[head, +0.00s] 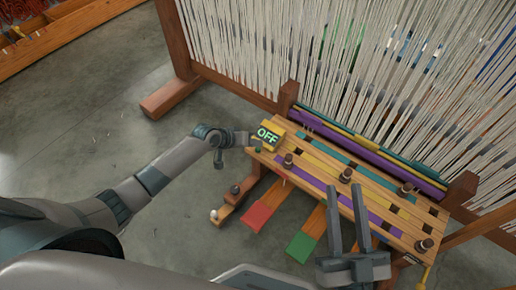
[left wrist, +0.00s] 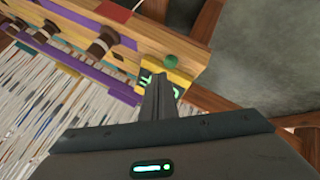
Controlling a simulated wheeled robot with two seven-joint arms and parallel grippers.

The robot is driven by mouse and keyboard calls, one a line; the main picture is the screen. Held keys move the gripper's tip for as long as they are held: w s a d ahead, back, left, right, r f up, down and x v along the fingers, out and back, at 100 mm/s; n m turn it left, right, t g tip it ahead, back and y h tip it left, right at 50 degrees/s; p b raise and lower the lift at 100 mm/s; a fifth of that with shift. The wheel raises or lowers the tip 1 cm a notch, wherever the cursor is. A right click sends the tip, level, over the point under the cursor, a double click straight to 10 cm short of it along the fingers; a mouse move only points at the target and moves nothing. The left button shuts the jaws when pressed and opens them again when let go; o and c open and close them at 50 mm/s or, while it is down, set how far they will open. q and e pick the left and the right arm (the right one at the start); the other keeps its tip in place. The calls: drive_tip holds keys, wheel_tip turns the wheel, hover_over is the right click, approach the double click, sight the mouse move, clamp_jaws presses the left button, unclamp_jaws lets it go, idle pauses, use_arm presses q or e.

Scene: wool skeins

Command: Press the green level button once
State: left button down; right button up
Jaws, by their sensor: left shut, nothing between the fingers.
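A yellow box with a lit display reading "OFF" (head: 269,134) sits at the left end of the wooden loom bench. The green button (head: 257,150) is a small round knob beside the display; it also shows in the left wrist view (left wrist: 171,60). My left gripper (head: 254,139) is shut and empty, with its tips close to the box. In the left wrist view its fingers (left wrist: 160,80) cover part of the display, and the button lies just beyond the tips; I cannot tell whether they touch anything. My right gripper (head: 346,187) is open and empty over the bench front.
The bench (head: 330,172) carries several dark pegs and coloured strips. A red pedal (head: 257,205) and a green pedal (head: 304,238) stick out below it. Pale warp threads (head: 290,45) stand behind. The concrete floor (head: 95,125) at left is clear.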

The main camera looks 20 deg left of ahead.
use_arm(q)
drive_tip(key=shift+f+b, duration=0.3)
drive_tip(key=shift+f, duration=0.6)
idle(1.5)
drive_tip(key=shift+r, duration=0.1)
drive_tip(key=shift+r+p, duration=0.8)
drive_tip(key=shift+p, duration=0.2)
wheel_tip(320, 180, up, 5)
drive_tip(key=p, duration=0.5)
idle(0.8)
